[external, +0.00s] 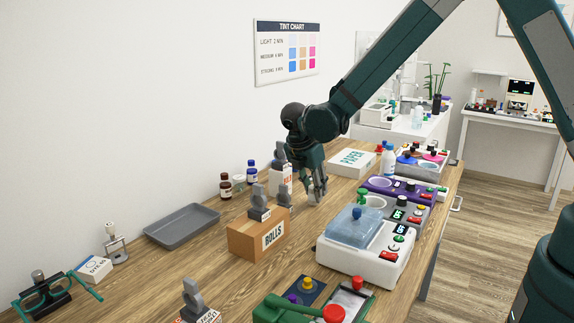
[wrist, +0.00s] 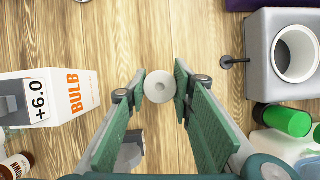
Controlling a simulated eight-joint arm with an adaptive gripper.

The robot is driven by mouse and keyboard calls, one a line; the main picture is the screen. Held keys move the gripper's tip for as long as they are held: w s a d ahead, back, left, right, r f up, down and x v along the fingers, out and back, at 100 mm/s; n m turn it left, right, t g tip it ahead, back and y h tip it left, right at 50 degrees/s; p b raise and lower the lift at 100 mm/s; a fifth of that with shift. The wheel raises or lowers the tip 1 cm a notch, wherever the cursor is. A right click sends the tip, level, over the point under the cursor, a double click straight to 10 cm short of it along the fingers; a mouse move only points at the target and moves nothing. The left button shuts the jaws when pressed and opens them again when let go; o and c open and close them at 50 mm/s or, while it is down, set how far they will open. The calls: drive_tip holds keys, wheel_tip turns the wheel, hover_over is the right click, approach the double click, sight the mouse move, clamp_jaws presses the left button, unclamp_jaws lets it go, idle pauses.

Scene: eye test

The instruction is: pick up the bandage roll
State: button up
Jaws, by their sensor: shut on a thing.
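The bandage roll (wrist: 159,87) is a small white roll with a hole in its middle, seen end-on in the wrist view. It sits between the green fingertips of my gripper (wrist: 160,84), which are shut on its two sides. In the external view my gripper (external: 314,191) points down over the wooden table, beyond the box marked ROLLS (external: 257,238). The roll (external: 313,199) shows there only as a small pale patch, largely hidden by the fingers. I cannot tell whether it touches the table.
A white and orange BULB box (wrist: 68,96) lies left of my gripper in the wrist view. A grey device with a round well (wrist: 259,50) stands to the right. A white machine with a blue lid (external: 362,250) and a grey tray (external: 182,224) flank the ROLLS box.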

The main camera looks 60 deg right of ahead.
drive_tip(key=shift+r, duration=4.6)
